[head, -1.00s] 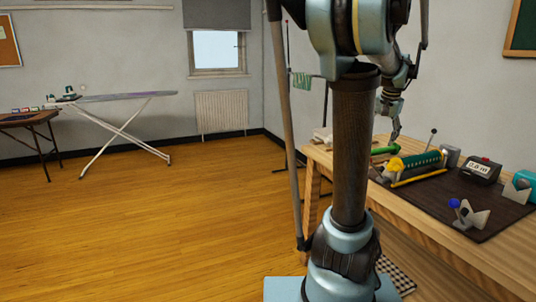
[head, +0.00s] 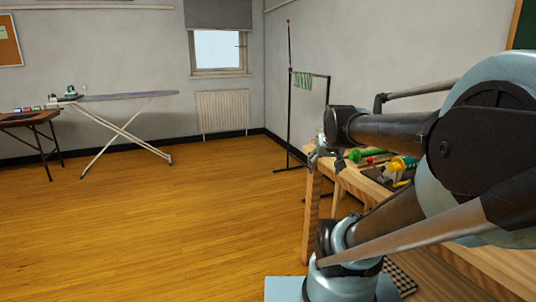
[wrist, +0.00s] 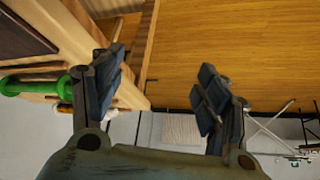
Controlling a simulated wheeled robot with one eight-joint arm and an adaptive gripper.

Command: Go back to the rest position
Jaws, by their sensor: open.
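My gripper (wrist: 160,98) is open and empty in the wrist view, with its two fingers well apart. Between and beyond them are the wooden floor, the wall and the radiator. In the head view my gripper (head: 318,155) is small and partly hidden by my own wrist, just off the left end of the wooden workbench (head: 312,215). My arm is folded low across the right side of the head view and covers most of the bench top.
A green spool-like item (wrist: 22,85) lies on the bench close to one finger in the wrist view. A yellow and green item (head: 400,166) shows behind my arm. An ironing board (head: 125,97) and a small table (head: 30,118) stand far left. The floor between is clear.

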